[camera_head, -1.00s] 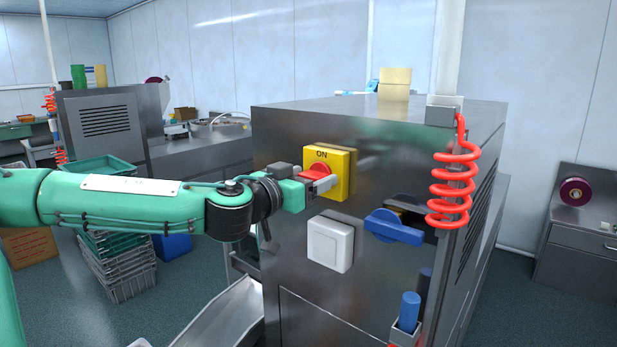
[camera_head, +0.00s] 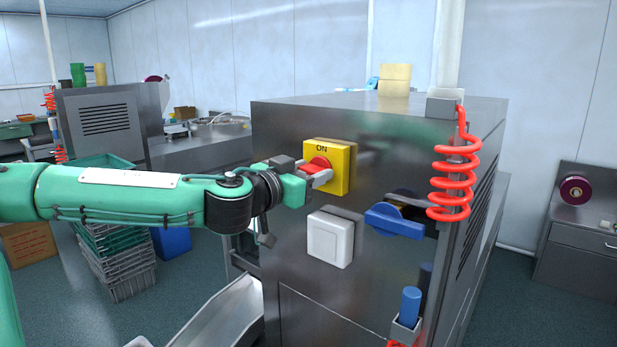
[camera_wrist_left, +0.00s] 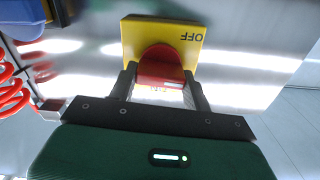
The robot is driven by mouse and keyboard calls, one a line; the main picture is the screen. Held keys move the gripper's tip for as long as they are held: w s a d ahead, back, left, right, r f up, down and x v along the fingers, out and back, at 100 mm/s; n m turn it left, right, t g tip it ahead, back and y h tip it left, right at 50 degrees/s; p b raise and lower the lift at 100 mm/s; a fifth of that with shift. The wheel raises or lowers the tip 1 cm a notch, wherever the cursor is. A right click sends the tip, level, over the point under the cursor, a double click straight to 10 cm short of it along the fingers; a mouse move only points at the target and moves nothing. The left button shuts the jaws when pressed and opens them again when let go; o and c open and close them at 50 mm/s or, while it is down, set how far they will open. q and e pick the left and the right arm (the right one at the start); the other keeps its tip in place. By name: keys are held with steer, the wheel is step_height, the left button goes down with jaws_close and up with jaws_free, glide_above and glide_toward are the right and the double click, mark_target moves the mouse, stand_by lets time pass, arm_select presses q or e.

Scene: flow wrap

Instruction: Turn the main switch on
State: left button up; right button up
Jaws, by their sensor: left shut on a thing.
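The main switch is a yellow plate (camera_head: 342,168) marked ON at its top, with a red knob (camera_head: 317,163), on the front of a steel cabinet. My left gripper (camera_head: 315,172) comes in from the left and is shut on the red knob. In the left wrist view, the two fingers (camera_wrist_left: 160,78) stand on either side of the red knob (camera_wrist_left: 160,65). The yellow plate (camera_wrist_left: 150,30) shows the word OFF upside down there. The fingers hide part of the knob in the head view. My right gripper is not in view.
A white square button (camera_head: 330,240) sits below the switch, and a blue rotary handle (camera_head: 395,221) to its lower right. A red coiled cable (camera_head: 454,178) hangs at the cabinet's right corner. Stacked crates (camera_head: 118,250) stand at the left behind my arm.

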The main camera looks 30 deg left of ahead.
arm_select(q)
steer(key=m+b, duration=0.3)
steer(key=shift+f, duration=0.25)
steer(key=m+b, duration=0.3)
steer(key=m, duration=0.2)
steer(key=shift+d, duration=0.1)
steer(key=m+b, duration=0.1)
steer(key=m, duration=0.3)
steer(key=shift+b, duration=0.4)
steer(key=m+b, duration=0.1)
steer(key=m, duration=0.3)
steer(key=shift+m, duration=0.3)
steer(key=shift+d+m, duration=0.1)
steer(key=shift+m, duration=0.2)
steer(key=o, duration=1)
